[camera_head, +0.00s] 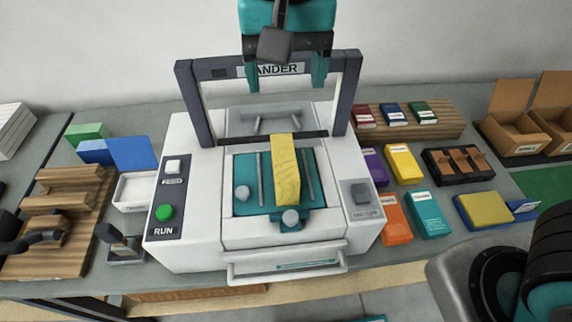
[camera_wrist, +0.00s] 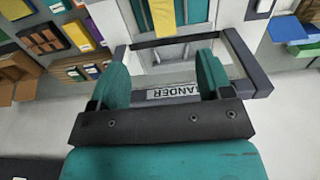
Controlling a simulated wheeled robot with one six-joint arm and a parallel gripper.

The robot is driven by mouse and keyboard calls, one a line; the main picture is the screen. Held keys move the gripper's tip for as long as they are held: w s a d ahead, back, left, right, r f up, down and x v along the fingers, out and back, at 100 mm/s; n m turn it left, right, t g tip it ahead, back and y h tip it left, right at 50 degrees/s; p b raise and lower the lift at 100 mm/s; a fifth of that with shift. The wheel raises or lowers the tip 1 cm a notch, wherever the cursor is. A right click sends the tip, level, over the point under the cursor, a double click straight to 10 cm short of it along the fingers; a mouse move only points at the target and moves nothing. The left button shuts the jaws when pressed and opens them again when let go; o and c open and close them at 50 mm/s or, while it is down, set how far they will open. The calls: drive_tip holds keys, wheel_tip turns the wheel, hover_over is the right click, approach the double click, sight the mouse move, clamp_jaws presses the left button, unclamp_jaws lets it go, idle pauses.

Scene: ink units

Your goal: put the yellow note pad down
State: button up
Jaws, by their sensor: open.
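A long yellow block (camera_head: 285,170), which looks like the yellow note pad, lies lengthwise on the teal bed (camera_head: 243,165) of the white banding machine. Its far end reaches the machine's upright dark frame (camera_head: 193,105). In the wrist view the yellow note pad (camera_wrist: 163,18) shows at the top, beyond the fingers. My gripper (camera_head: 289,80) is above and behind the machine, near the top of the frame. Its teal fingers are apart with nothing between them. The gripper (camera_wrist: 162,72) is clear of the pad.
Left of the machine are a small white tray (camera_head: 133,190) and a wooden rack (camera_head: 55,210). At right are coloured boxes, a yellow pad (camera_head: 484,209) on a blue holder, a dark tray (camera_head: 435,172) and open cartons (camera_head: 508,130). The frame's top bar is close to my gripper.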

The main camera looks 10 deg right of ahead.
drive_tip(key=p, duration=0.2)
hover_over(284, 156)
drive_tip(key=f, duration=1)
drive_tip(key=shift+d+f, duration=0.25)
drive_tip(key=shift+f, duration=0.15)
drive_tip(key=shift+a+f+p, duration=0.2)
drive_tip(key=shift+f+p, duration=0.7)
drive_tip(key=shift+f, duration=1.8)
drive_tip(key=shift+c, duration=0.4)
drive_tip(key=c, duration=1.1)
